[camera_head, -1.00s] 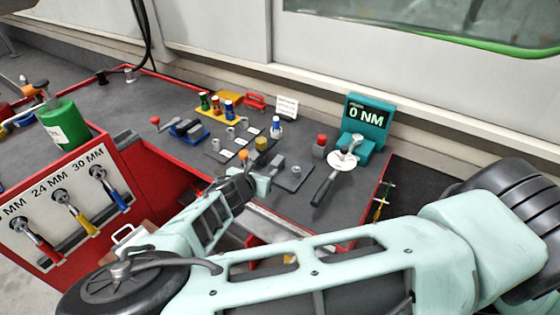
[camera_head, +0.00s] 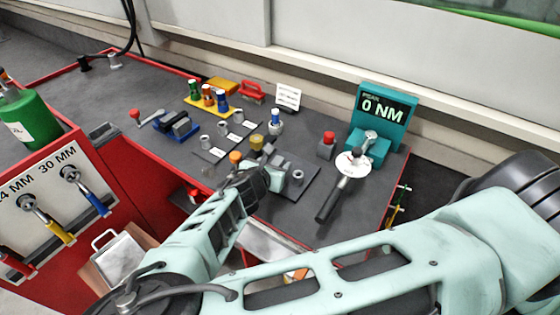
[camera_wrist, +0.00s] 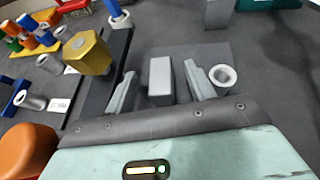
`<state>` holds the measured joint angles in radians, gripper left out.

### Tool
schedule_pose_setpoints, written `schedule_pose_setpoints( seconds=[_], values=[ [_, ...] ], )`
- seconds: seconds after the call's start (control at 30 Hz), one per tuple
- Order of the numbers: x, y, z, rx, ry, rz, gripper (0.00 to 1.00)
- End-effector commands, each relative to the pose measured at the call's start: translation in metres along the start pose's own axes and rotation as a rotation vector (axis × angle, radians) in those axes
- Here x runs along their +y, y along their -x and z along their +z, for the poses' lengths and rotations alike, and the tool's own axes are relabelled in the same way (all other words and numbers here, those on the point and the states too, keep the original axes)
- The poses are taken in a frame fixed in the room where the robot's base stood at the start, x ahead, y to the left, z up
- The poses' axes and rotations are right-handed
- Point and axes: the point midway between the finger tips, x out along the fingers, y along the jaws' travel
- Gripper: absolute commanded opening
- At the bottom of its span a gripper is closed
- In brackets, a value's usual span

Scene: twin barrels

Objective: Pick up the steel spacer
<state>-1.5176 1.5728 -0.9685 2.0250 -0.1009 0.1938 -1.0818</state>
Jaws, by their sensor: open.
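My gripper (camera_head: 277,163) is open over a dark square pad on the bench. In the wrist view its two fingers (camera_wrist: 161,72) stand on either side of a plain grey block (camera_wrist: 160,82), with gaps at both sides. A short hollow grey cylinder (camera_wrist: 223,76) stands on the pad just right of the right finger, outside the jaws; it also shows in the head view (camera_head: 298,176). I cannot tell for sure which of these two is the steel spacer. In the head view my gripper hides the block.
A yellow hex piece (camera_wrist: 88,52) stands left of the gripper. Several grey sockets (camera_head: 222,127) stand by labels beyond it. A torque wrench (camera_head: 344,183) lies right of the pad, by the teal display (camera_head: 383,107). An orange knob (camera_wrist: 28,150) is at lower left.

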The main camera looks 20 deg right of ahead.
Motion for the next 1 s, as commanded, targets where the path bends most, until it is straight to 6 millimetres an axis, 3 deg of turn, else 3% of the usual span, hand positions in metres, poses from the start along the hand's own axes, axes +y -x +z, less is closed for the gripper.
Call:
schedule_pose_setpoints(
  seconds=[0.27,0.4,0.47,0.77,1.0],
  values=[
    [0.000,0.001,-0.002,0.000,0.001,0.002,0.51],
    [0.000,0.001,-0.002,0.000,0.000,0.002,0.12],
    [0.000,0.001,-0.002,0.000,0.000,0.002,0.00],
    [0.000,0.002,0.001,-0.001,-0.001,0.002,0.00],
    [0.000,0.016,0.030,0.001,-0.005,0.003,0.00]
  ],
)
